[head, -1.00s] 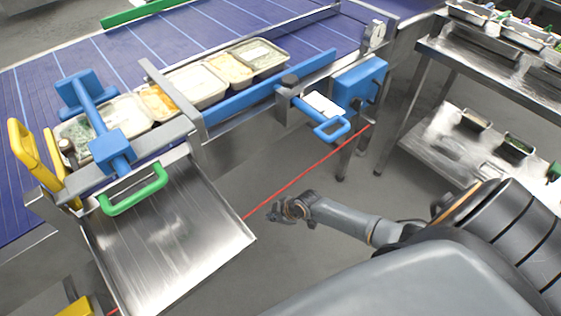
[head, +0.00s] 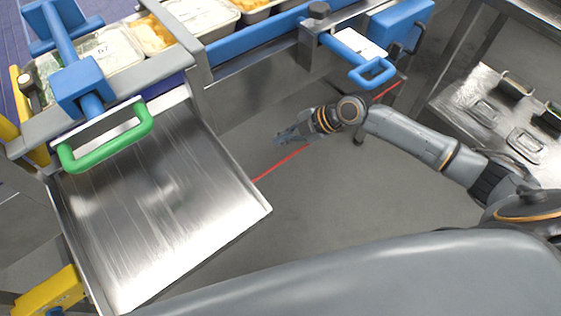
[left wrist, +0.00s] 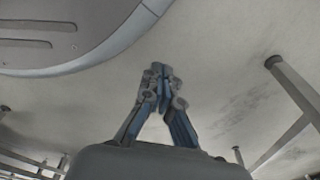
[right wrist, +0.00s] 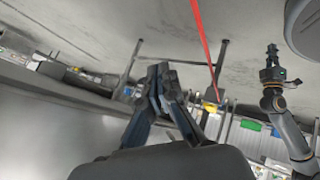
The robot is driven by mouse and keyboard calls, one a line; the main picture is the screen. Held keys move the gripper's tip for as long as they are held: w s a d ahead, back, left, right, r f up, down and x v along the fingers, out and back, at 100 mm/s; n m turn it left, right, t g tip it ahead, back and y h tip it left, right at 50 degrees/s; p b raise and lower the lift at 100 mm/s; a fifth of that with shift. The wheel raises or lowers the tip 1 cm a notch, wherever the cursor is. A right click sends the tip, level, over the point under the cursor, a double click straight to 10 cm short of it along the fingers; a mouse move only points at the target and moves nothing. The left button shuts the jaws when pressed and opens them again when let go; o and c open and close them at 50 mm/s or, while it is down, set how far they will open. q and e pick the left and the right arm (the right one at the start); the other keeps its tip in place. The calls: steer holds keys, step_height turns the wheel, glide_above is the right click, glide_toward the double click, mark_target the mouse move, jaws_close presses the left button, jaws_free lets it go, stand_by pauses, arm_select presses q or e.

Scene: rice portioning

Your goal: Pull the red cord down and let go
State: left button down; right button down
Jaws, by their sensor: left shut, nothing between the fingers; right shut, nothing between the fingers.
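The red cord (head: 280,166) runs taut and slanting in the head view, from beside the steel chute up to the conveyor frame at the right; my right gripper and arm hide part of it. My right gripper (head: 283,137) is shut and empty, close to the cord in the picture. In the right wrist view the cord (right wrist: 203,50) passes to the right of the shut fingertips (right wrist: 158,70), apart from them. My left gripper (left wrist: 160,72) is shut and empty in the left wrist view, over bare floor; the head view does not show it.
The steel chute (head: 165,215) with a green handle (head: 110,150) is at the left. A blue handle (head: 372,73) sticks out from the conveyor frame above my right arm. A steel shelf (head: 470,100) with trays stands at the right. Floor between is open.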

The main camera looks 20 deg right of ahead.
mark_target(279, 163)
arm_select(q)
steer(key=shift+w, duration=0.1)
arm_select(e)
steer(key=shift+f, duration=0.1)
